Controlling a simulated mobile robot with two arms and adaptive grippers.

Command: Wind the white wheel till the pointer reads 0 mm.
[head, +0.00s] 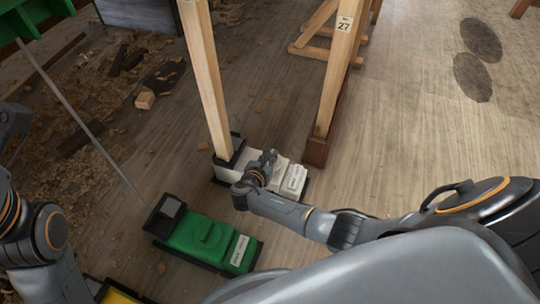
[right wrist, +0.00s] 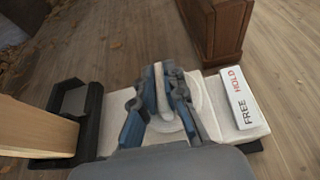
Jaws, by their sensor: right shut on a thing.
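The white wheel (right wrist: 203,103) is a pale disc on top of a low white box (head: 290,180). In the right wrist view, my right gripper (right wrist: 160,92) is over the wheel, its blue-padded fingers shut on the wheel's raised white bar. In the head view, my right gripper (head: 266,160) reaches down to the same box and hides most of the wheel. I cannot make out a pointer or a mm scale in either view. My left arm shows at the left edge, but its gripper is not visible.
A wooden post (head: 205,80) rises from the white box's black socket. A white FREE/HOLD plate (right wrist: 236,97) lies at its other end. A green box (head: 192,241) with its own wheel stands nearer, and a yellow one (head: 118,295) at bottom. Another post (head: 342,80) stands behind.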

